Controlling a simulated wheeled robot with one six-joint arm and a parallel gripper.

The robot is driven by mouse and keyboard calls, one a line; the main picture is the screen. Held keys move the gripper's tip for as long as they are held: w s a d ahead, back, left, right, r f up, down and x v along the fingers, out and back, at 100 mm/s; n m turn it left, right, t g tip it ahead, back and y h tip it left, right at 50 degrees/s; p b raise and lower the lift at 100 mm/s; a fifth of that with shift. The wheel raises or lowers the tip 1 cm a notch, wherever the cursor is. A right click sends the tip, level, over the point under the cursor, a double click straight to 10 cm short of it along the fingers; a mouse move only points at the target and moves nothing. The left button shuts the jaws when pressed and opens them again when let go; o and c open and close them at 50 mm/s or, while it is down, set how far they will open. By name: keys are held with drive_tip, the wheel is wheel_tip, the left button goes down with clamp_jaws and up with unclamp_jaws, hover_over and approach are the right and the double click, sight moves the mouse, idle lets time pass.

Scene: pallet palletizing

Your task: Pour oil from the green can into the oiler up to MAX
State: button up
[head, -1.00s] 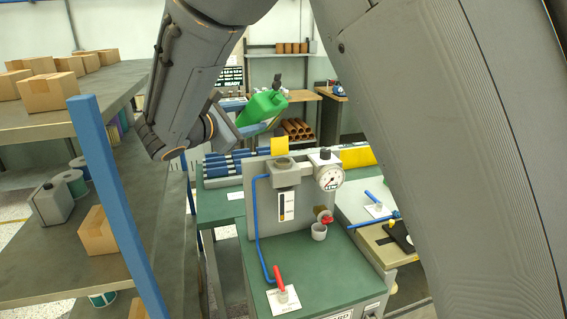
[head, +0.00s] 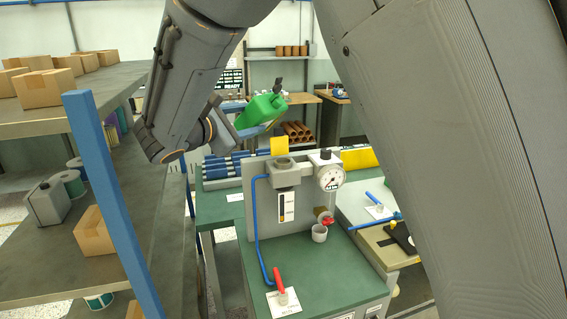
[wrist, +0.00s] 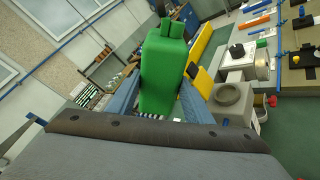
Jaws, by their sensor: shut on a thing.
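The green can (head: 260,110) is held up in the air, tilted, with its dark spout pointing up and to the right. My gripper (head: 252,129) is shut on it. In the wrist view the green can (wrist: 163,72) stands between the blue fingers of my gripper (wrist: 165,98). The oiler (head: 284,178) is a grey block with a round open mouth on top and a narrow level gauge (head: 282,206) below. The can is above and left of it in the head view, apart from it. The gauge's marks are too small to read. No oil stream shows.
A yellow flap (head: 279,145) stands behind the oiler's mouth. A round dial (head: 330,177) is at its right and a blue pipe (head: 256,225) at its left. A red-handled valve (head: 280,280) is on the green bench. A shelf with boxes (head: 45,88) fills the left.

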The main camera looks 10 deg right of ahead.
drive_tip(key=shift+w+a+f+m+t+b, duration=0.15)
drive_tip(key=shift+m+b, duration=0.25)
drive_tip(key=shift+b, duration=0.25)
drive_tip(key=shift+w+f+m+t+b, duration=0.15)
drive_tip(key=shift+m+b, duration=0.25)
drive_tip(key=shift+b, duration=0.25)
idle(1.4)
drive_tip(key=shift+a+r+m+b, duration=0.15)
drive_tip(key=shift+r+m+b, duration=0.55)
drive_tip(key=shift+m, duration=0.1)
idle(1.9)
drive_tip(key=shift+f+m+t+b, duration=0.2)
drive_tip(key=shift+m+t+b, duration=0.1)
drive_tip(key=shift+m+b, duration=0.55)
idle(1.8)
